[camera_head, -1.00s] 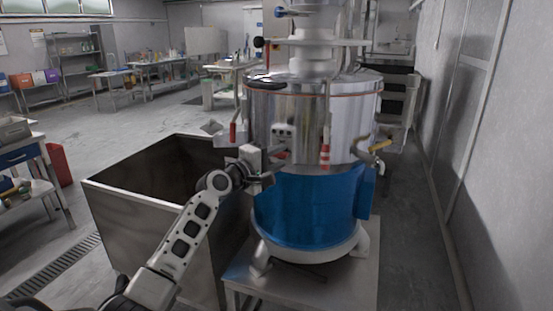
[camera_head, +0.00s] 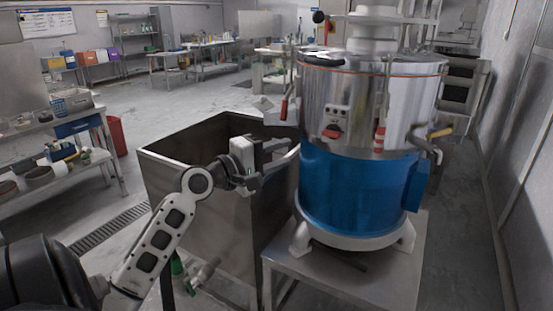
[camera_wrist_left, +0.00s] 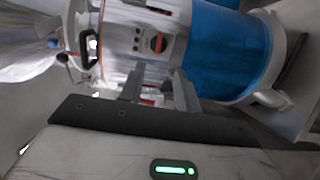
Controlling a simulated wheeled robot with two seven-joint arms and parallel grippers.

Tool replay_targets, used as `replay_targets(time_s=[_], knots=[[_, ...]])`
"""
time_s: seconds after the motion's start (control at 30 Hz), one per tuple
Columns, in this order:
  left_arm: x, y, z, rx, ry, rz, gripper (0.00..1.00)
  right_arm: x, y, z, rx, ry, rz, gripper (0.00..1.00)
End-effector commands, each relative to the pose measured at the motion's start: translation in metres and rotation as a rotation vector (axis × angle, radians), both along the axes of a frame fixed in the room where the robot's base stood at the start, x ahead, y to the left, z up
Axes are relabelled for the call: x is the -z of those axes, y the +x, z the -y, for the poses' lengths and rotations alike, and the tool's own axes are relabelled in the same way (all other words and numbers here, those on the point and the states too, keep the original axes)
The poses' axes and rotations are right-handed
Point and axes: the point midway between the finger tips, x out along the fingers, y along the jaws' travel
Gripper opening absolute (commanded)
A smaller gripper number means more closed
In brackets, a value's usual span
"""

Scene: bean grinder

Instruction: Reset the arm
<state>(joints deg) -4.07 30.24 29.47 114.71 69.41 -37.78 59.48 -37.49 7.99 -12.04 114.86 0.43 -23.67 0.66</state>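My left gripper (camera_head: 288,158) is in front of the bin's right part in the head view, just left of the grinder. Its two fingers are apart with nothing between them. In the left wrist view the fingers (camera_wrist_left: 159,86) also stand apart, pointing toward the grinder. The grinder (camera_head: 357,192) has a steel upper drum and a blue lower body. A red knob (camera_head: 332,132) sits on its control panel, clear of the fingers, and the knob also shows in the left wrist view (camera_wrist_left: 158,43). My right gripper is not in view.
An open steel bin (camera_head: 225,235) stands left of the grinder, under my left arm. The grinder rests on a steel stand (camera_head: 345,285). A cluttered side table (camera_head: 40,185) is at the left. Open floor lies between it and the back tables.

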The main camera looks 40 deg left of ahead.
Motion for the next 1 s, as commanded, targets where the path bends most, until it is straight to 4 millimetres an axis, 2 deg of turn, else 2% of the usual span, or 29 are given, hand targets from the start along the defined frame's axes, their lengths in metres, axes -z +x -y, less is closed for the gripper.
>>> replay_targets(time_s=[0.13, 0.63, 0.73, 0.77, 0.87, 0.97, 1.0], knots=[[0.0, -0.006, -0.001, 0.0, 0.001, 0.0, 0.33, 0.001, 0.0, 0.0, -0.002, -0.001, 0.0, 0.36], [0.0, -0.006, -0.001, 0.0, 0.001, 0.0, 0.33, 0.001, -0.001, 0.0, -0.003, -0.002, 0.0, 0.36], [0.006, -0.005, 0.001, -0.001, 0.016, -0.01, 0.33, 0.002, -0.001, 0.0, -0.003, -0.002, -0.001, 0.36], [0.013, -0.005, 0.003, -0.001, 0.031, -0.02, 0.33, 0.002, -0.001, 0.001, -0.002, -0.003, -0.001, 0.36], [0.05, -0.006, 0.016, -0.004, 0.135, -0.077, 0.33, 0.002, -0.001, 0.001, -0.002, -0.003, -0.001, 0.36], [0.111, -0.014, 0.042, 0.015, 0.323, -0.164, 0.33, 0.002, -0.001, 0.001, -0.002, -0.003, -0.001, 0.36], [0.138, -0.021, 0.055, 0.034, 0.418, -0.201, 0.33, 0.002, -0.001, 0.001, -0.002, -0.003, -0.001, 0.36]])
